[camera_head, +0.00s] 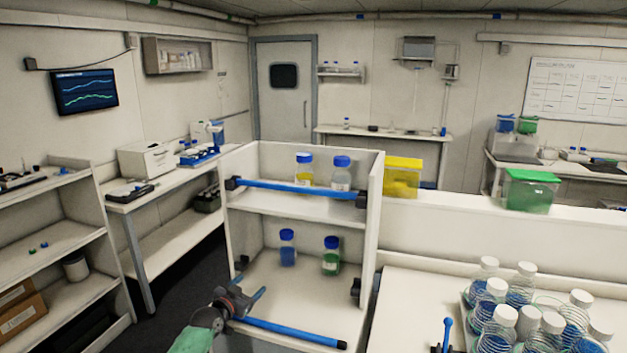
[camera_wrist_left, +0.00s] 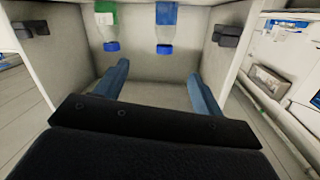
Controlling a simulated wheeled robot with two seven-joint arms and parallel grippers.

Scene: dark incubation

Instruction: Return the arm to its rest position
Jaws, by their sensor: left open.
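My left gripper (camera_head: 252,285) is open and empty in front of the lower compartment of the white shelf unit (camera_head: 376,200), at the bottom of the head view. Its two blue fingers are spread in the left wrist view (camera_wrist_left: 160,88), with nothing between them. A blue-capped bottle with blue contents (camera_head: 288,250) and one with green contents (camera_head: 331,258) stand upright in that compartment, apart from the fingers. They also show at the top of the wrist view. A blue finger-like piece with a dark base, perhaps my right gripper (camera_head: 447,335), rises at the bottom edge; its jaws are unclear.
Blue bars cross the unit's front at the upper shelf (camera_head: 295,190) and lower edge (camera_head: 290,334). Two bottles (camera_head: 304,170) stand on the upper shelf. Several white-capped bottles (camera_head: 497,322) crowd the right table. A low shelf (camera_head: 62,238) stands left, with dark floor between.

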